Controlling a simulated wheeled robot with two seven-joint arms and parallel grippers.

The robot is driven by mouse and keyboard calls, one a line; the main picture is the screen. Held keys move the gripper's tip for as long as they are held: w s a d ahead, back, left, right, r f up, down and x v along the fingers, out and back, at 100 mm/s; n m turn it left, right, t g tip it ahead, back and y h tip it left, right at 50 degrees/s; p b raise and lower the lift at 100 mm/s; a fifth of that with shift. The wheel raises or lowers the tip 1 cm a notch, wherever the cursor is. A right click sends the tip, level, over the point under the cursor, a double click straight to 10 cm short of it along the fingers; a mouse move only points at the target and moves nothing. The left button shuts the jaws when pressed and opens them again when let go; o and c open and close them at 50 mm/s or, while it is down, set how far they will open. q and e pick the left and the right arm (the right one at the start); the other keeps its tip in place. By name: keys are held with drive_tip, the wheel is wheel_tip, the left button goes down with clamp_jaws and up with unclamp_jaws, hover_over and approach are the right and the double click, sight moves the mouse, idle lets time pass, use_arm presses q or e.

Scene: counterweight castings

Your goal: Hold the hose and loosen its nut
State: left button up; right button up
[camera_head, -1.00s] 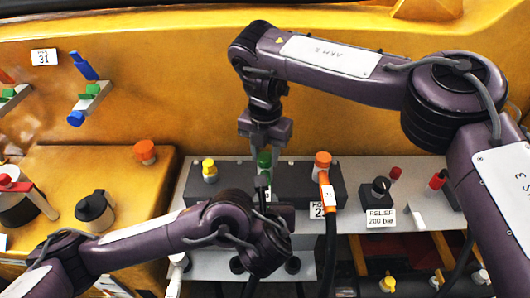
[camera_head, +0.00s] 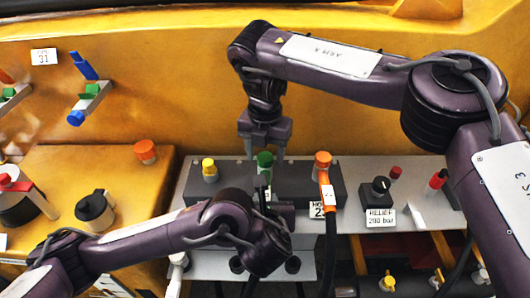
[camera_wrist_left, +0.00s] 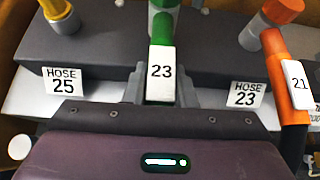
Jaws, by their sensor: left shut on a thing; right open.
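The green nut (camera_head: 264,159) stands upright on the dark manifold block, at the top of the green hose. In the left wrist view the nut (camera_wrist_left: 164,20) is cut off by the top edge. The green hose (camera_wrist_left: 161,35) carries a white tag (camera_wrist_left: 161,72) reading 23. My left gripper (camera_wrist_left: 161,88) is shut on this hose, below the nut; in the head view my left wrist hides most of the hose. My right gripper (camera_head: 265,152) points down over the nut, open, with one finger on each side. I cannot tell whether the fingers touch it.
A yellow cap (camera_head: 209,168) stands left of the green nut. The orange nut (camera_head: 322,160) and its orange hose (camera_wrist_left: 284,75), tagged 21, stand close on the right. Plates reading HOSE 25 (camera_wrist_left: 63,80) and HOSE 23 (camera_wrist_left: 247,94) flank my left gripper. A relief knob (camera_head: 379,187) is further right.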

sight(265, 157)
wheel_tip(265, 157, up, 12)
idle(0.6)
use_arm(q)
drive_tip(key=o, duration=1)
drive_tip(key=shift+o, duration=0.2)
drive_tip(key=shift+s, duration=0.1)
